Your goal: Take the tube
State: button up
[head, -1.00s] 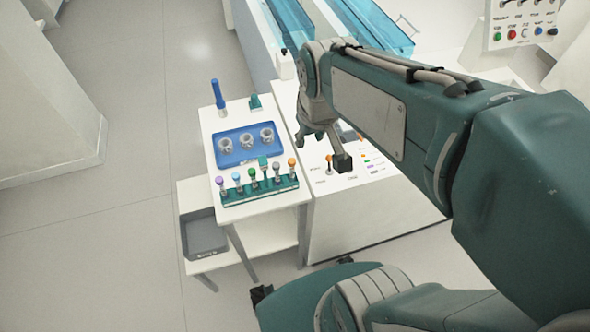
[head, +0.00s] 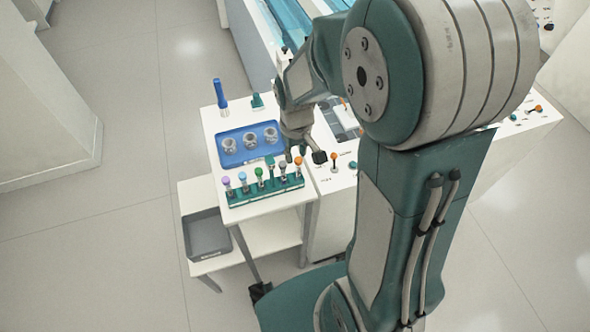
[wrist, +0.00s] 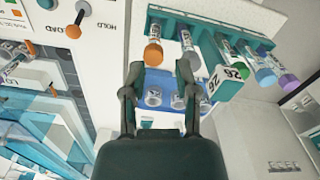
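A teal rack (head: 265,191) stands at the front of the white table and holds several upright tubes with coloured caps. In the head view the caps are purple (head: 226,180), blue (head: 242,176), green (head: 259,172), grey (head: 282,165) and orange (head: 298,160). My gripper (head: 304,155) is open and empty near the orange-capped tube at the rack's right end. In the wrist view, my gripper (wrist: 160,75) has its fingers apart, with the orange-capped tube (wrist: 153,50) and the grey-capped tube (wrist: 188,45) just beyond the fingertips.
A blue tray (head: 229,160) with three round metal holders lies behind the rack. A blue upright object (head: 219,96) stands at the table's far left. A control panel with an orange-knobbed lever (head: 334,157) is to the right. A grey bin (head: 207,238) sits on the lower shelf.

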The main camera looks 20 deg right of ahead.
aim_at(298, 159)
jog(key=f, duration=0.2)
jog(key=d+f, duration=0.1)
jog(key=f, duration=0.2)
jog(key=shift+w+f, duration=0.1)
jog(key=shift+f, duration=0.2)
jog(key=shift+a, duration=0.3)
jog(key=c, duration=0.5)
jog(key=shift+d, duration=0.15)
grip_shut()
